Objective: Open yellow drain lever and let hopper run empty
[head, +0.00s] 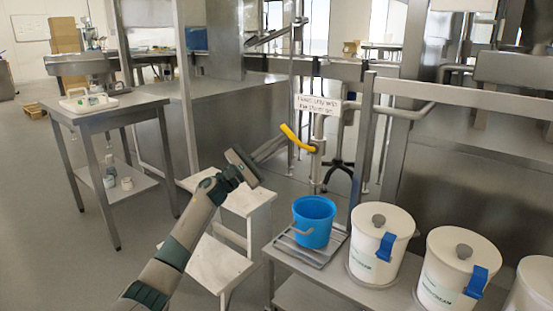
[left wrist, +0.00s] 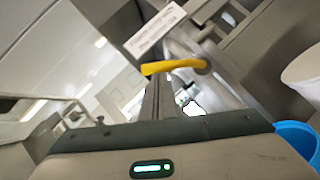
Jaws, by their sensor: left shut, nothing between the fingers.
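The yellow drain lever (head: 296,138) sits on a vertical steel pipe and slants up to the left from its pivot in the head view. It also shows in the left wrist view (left wrist: 175,66), just beyond my fingertips. My left gripper (head: 284,143) is shut and empty, its tips close to the lever's left side; I cannot tell whether they touch it. The fingers also show in the left wrist view (left wrist: 163,88). A blue bucket (head: 314,221) stands below the pipe on a slatted grate (head: 290,245). I cannot make out the hopper or any flow. My right gripper is out of view.
A white sign (head: 318,104) hangs above the lever. White lidded tubs (head: 380,242) with blue clips stand right of the bucket on a steel bench. White steps (head: 220,262) stand below my left arm. A steel table (head: 95,113) is at left.

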